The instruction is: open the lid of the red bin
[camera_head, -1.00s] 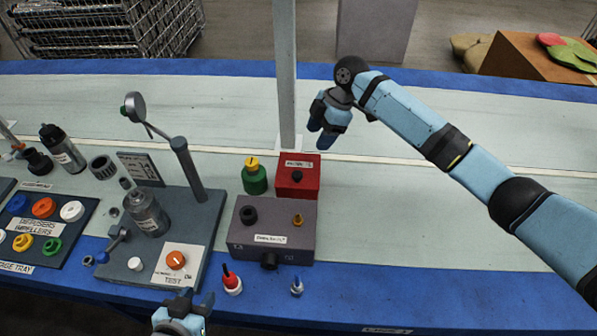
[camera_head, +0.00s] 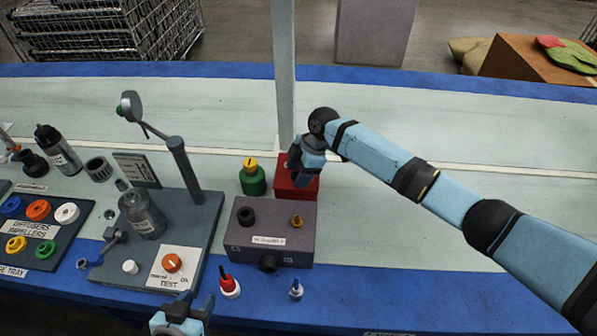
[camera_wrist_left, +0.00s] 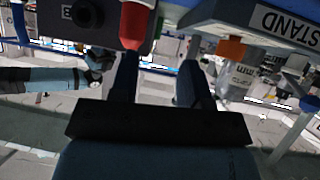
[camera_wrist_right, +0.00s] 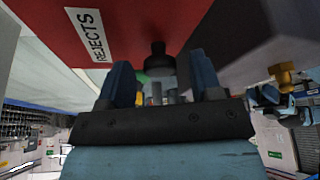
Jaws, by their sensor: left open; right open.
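The lid looks shut. My left gripper (camera_head: 197,302) is open and empty at the table's front edge.
A green bottle with a yellow cap (camera_head: 253,180) stands left of the bin. The grey-purple box (camera_head: 272,225) is in front, a grey post (camera_head: 285,80) behind. The test stand (camera_head: 195,215) is further left. The surface right of the bin is clear.

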